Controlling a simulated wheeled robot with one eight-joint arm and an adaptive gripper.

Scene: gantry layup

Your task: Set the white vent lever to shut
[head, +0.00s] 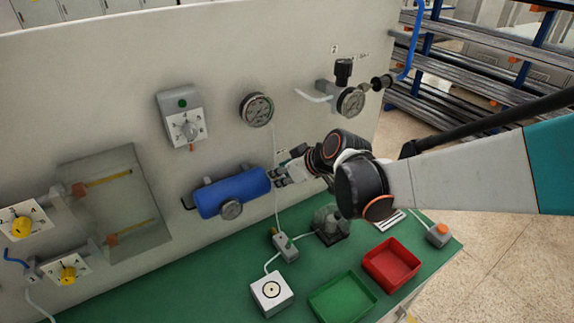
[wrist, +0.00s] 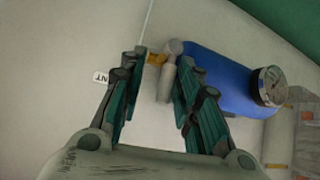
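The white vent lever (wrist: 166,82) shows in the wrist view as a short pale handle beside a brass fitting (wrist: 155,58), at the end of the blue tank (wrist: 215,75). Part of a label ending in "NT" (wrist: 101,77) is on the panel to its left. My gripper (wrist: 160,68) is open, its fingers on either side of the lever. The lever looks closer to the right finger; I cannot tell whether they touch. In the head view my gripper (head: 280,177) is at the right end of the blue tank (head: 232,192), and the lever is hidden there.
A round gauge (head: 257,109) and a dial box (head: 183,118) are on the panel above. A clear-topped dark device (head: 331,226), a white box (head: 271,293), a green tray (head: 342,298) and a red tray (head: 391,265) are on the green bench below. A thin white tube runs down the panel.

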